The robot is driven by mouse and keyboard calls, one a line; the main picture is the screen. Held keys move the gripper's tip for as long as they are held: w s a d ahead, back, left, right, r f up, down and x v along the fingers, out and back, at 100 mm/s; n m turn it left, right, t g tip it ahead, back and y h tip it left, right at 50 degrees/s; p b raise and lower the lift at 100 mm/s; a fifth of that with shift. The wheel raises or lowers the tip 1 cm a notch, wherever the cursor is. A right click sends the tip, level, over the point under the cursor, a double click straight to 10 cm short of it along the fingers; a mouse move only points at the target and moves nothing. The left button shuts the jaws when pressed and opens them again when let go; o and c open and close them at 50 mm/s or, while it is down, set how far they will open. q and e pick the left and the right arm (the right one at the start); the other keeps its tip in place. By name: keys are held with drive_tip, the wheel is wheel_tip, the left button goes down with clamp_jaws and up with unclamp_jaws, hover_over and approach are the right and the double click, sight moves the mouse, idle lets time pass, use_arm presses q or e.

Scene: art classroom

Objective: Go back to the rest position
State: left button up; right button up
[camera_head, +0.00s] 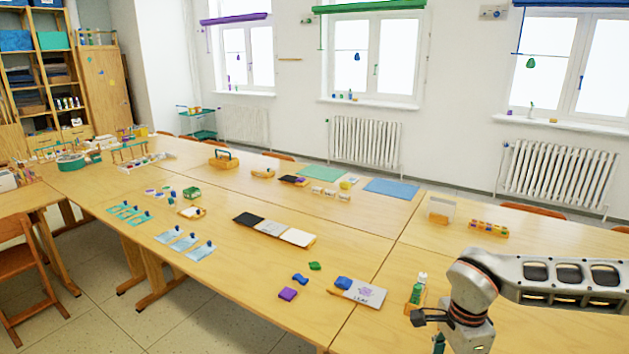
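My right arm (560,278) comes in from the right edge and bends down at a grey joint near the bottom right, over the front table. Its wrist (467,334) runs out of the bottom of the picture, and the gripper's fingers do not show. Whether anything is held cannot be seen. My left arm and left gripper are not in view. A green bottle with a white top (416,291) stands in a small wooden holder just left of the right wrist.
Long wooden tables (345,240) fill the middle. Near the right arm lie a card with a blue piece (366,294), a purple block (288,294) and a green piece (315,266). A white box (439,208) and a colourful tray (488,228) stand farther back.

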drive_tip(key=s+a+m+g+y, duration=0.1)
drive_tip(key=s+a+y, duration=0.25)
drive_tip(key=a, duration=0.55)
drive_tip(key=s+a+m+g+y, duration=0.1)
drive_tip(key=s+a+g+y, duration=0.2)
drive_tip(key=a, duration=0.6)
drive_tip(key=s+a+m+y, duration=0.1)
drive_tip(key=s+a+y, duration=0.3)
drive_tip(key=a, duration=0.5)
drive_tip(key=s+a+r+m+t+y, duration=0.1)
drive_tip(key=s+a+r+m+y, duration=0.1)
drive_tip(key=a+r+m+y, duration=0.5)
drive_tip(key=w+a+r+m+t+y, duration=0.2)
drive_tip(key=w+r+m+t+y, duration=0.1)
drive_tip(key=w+r+m+t, duration=0.5)
drive_tip(key=w+d+f+m+t+h, duration=0.3)
drive_tip(key=d+f+m+t+h, duration=0.2)
drive_tip(key=d+f+m, duration=0.45)
drive_tip(key=w+d+f+m+t+h, duration=0.2)
drive_tip(key=d+f+m+t+h, duration=0.4)
drive_tip(key=m, duration=0.7)
drive_tip(key=s+d+f+m+g+h, duration=0.2)
drive_tip(key=s+d+f+m, duration=0.3)
drive_tip(key=f, duration=0.6)
drive_tip(key=s+d+f+m+g+h, duration=0.3)
drive_tip(key=s+d+f+m+h, duration=0.2)
drive_tip(key=s+d+f, duration=0.4)
drive_tip(key=shift+s+d+f+m, duration=0.15)
drive_tip(key=shift+d+f+m, duration=0.2)
drive_tip(key=shift+d+f, duration=0.5)
